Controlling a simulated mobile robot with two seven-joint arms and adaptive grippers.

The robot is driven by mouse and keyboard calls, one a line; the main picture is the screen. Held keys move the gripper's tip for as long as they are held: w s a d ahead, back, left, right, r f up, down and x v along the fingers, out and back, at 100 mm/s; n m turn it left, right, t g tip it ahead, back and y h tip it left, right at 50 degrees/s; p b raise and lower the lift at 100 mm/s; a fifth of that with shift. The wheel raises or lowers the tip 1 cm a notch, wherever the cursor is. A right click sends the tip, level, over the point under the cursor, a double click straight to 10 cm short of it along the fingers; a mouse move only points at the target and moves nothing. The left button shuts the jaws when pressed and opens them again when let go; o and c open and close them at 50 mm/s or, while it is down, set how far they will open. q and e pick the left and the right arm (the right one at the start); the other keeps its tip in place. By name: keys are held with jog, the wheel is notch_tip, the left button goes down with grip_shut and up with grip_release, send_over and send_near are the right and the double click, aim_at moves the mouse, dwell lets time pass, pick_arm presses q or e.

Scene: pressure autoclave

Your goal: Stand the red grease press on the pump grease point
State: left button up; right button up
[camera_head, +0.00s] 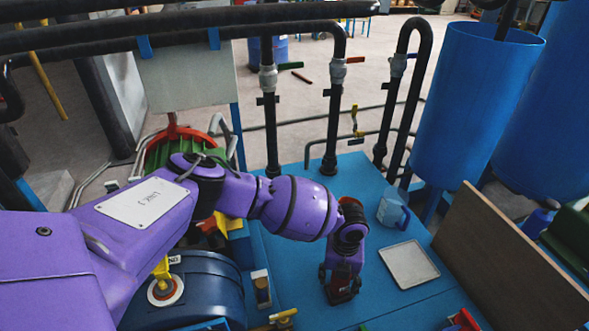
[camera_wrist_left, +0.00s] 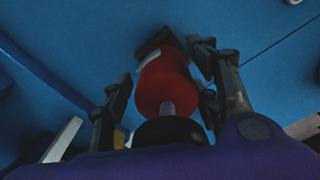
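The red grease press (camera_head: 343,278) stands on the blue deck in the head view, partly hidden by my left wrist. The left wrist view shows its red body (camera_wrist_left: 166,82) with a dark part at each end. My left gripper (camera_head: 341,288) points down around it. In the left wrist view the fingers (camera_wrist_left: 165,80) are spread on both sides of the press, with a gap visible at the left finger. A round fitting with red and white rings (camera_head: 165,290) sits on the dark blue pump body (camera_head: 205,285); I cannot tell if it is the grease point. My right gripper is not in view.
A pale tray (camera_head: 409,264) and a clear jug with a blue handle (camera_head: 393,210) are on the blue deck (camera_head: 300,300) to the right. Dark pipes (camera_head: 333,110) rise behind; a brown board (camera_head: 510,260) stands at right.

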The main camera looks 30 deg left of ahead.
pick_arm(q)
jog(key=shift+w, duration=0.1)
grip_shut()
jog(key=shift+r, duration=0.1)
jog(key=shift+r, duration=0.15)
